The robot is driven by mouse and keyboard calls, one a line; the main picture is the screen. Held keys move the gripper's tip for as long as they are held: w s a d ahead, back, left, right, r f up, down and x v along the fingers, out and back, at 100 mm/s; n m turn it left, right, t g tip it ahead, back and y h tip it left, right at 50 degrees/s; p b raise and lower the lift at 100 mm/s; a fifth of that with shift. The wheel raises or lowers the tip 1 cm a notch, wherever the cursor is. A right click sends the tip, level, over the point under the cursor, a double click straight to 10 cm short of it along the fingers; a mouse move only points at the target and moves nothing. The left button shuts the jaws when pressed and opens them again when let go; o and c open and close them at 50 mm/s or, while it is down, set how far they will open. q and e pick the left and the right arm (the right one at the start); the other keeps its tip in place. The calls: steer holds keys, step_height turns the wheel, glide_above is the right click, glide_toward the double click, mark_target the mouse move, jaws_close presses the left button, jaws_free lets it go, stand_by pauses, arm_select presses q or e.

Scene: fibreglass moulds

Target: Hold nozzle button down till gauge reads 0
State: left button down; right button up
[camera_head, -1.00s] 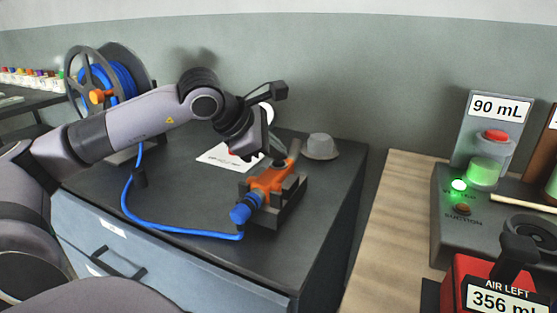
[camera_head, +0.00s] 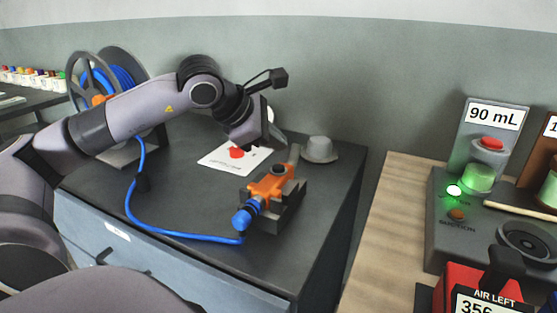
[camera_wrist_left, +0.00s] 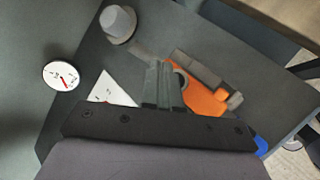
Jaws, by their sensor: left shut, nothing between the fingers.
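The orange nozzle (camera_head: 268,184) lies in a dark cradle (camera_head: 290,204) on the dark cabinet top, with a blue coupling at its near end. Its black button (camera_head: 279,170) is visible on top, with nothing touching it. My left gripper (camera_head: 279,143) is shut and empty, a little above and behind the nozzle. In the left wrist view its fingers (camera_wrist_left: 163,85) overlap the left of the nozzle (camera_wrist_left: 205,98). The white round gauge (camera_wrist_left: 63,76) on the wall shows a red needle; its figures are too small to read. In the head view my gripper mostly hides the gauge.
A blue hose (camera_head: 175,231) runs from the reel (camera_head: 112,75) to the nozzle. A white card (camera_head: 222,160) with a red spot and a grey cup (camera_head: 320,150) stand behind. A wooden bench (camera_head: 385,230) at right holds a dispenser (camera_head: 490,125) and a red box (camera_head: 470,280).

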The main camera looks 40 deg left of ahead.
arm_select(q)
steer(key=shift+r+p, duration=0.95)
steer(key=shift+r, duration=0.55)
